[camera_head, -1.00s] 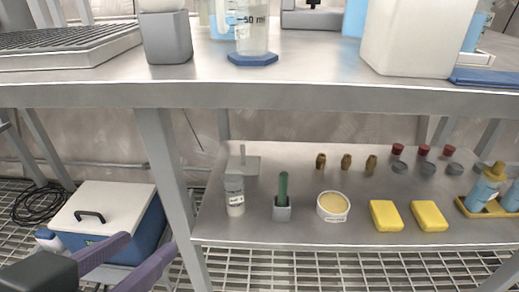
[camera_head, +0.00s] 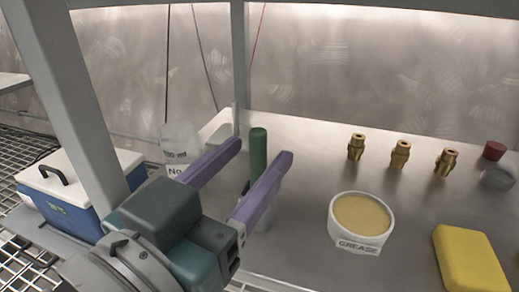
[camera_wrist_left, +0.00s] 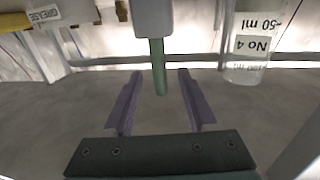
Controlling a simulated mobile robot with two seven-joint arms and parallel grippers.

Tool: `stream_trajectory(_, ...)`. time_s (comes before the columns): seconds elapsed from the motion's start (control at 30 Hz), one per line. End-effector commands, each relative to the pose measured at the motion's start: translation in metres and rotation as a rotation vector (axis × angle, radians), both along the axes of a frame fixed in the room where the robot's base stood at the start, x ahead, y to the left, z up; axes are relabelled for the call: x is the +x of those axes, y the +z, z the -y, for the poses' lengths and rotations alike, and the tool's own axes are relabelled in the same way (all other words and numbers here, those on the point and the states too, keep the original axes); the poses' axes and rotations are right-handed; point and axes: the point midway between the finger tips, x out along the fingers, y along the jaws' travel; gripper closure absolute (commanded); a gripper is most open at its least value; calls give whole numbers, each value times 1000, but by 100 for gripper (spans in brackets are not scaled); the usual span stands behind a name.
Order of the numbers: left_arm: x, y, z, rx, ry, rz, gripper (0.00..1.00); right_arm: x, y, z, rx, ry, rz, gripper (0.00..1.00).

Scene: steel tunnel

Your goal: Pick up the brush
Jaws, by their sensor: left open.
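The brush shows as an upright green handle (camera_head: 258,150) standing in a grey holder on the lower steel shelf. The handle also shows in the left wrist view (camera_wrist_left: 158,68), which looks upside down, with the grey holder (camera_wrist_left: 153,18) at the top. My left gripper (camera_head: 261,152) is open, with purple fingers on either side of the handle. In the left wrist view the handle lies between the fingers (camera_wrist_left: 160,74), with a gap to each. In the head view the near finger hides most of the holder. The brush head is hidden. My right gripper is not in view.
A clear bottle (camera_head: 180,147) stands just left of the left finger. A grease tub (camera_head: 361,222), a yellow block (camera_head: 470,262) and brass fittings (camera_head: 400,154) are to the right. A shelf leg (camera_head: 72,95) rises at the left, near a blue cooler (camera_head: 72,212).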

Motion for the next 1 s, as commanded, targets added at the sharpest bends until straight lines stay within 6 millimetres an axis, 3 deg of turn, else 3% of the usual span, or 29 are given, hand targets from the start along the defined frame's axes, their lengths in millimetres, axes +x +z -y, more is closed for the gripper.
stream_trajectory(0.33,40,0,19,0,0,3,43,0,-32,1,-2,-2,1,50)
stream_trajectory(0.67,46,2,22,0,0,-1,43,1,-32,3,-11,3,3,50)
stream_trajectory(1.0,46,2,21,0,0,-1,81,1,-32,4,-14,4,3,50)
